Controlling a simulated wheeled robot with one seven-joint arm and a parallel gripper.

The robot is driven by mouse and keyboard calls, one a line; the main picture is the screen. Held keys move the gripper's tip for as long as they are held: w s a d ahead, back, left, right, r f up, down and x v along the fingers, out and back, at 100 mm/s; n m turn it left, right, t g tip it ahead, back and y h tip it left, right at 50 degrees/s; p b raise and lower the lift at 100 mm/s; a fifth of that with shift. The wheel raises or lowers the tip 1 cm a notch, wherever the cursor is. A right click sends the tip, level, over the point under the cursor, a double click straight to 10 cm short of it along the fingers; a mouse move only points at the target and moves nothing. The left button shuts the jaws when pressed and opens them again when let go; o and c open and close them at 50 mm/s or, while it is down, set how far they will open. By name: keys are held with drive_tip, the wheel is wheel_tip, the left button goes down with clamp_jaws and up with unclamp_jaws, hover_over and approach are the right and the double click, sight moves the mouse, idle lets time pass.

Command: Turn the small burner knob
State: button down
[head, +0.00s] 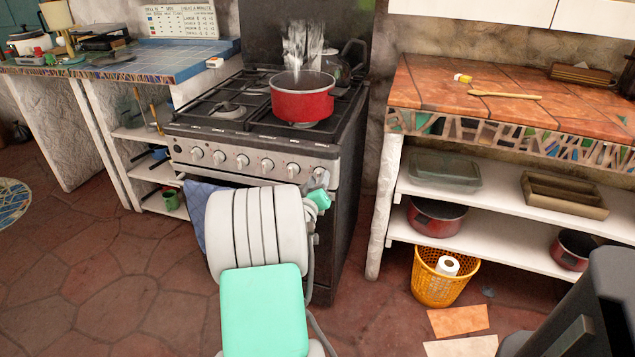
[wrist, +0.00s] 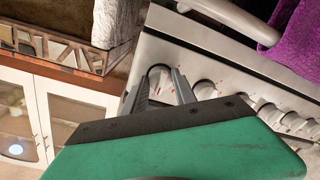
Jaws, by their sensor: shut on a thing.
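The stove (head: 250,125) has a row of round knobs along its silver front panel (head: 190,139). My gripper (head: 318,183) is at the right end of that row, mostly hidden behind my arm. In the wrist view, my gripper's two grey fingers (wrist: 160,92) are around a pale knob (wrist: 159,80) at the end of the row and shut on it. More knobs, such as the neighbouring knob (wrist: 205,90), continue to the right in that view. I cannot read the markings that would tell which burner the held knob belongs to.
A red pot (head: 302,104) stands on the right front of the hob, with whitish vapour above. An oven handle (wrist: 225,14) and a hanging cloth (wrist: 300,38) are close to my gripper. A tiled counter (head: 450,95) stands right of the stove.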

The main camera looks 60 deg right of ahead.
drive_tip(key=c, duration=1)
unclamp_jaws()
drive_tip(key=shift+a, duration=0.1)
drive_tip(key=v, duration=0.7)
drive_tip(key=shift+a, duration=0.3)
drive_tip(key=shift+s, duration=0.15)
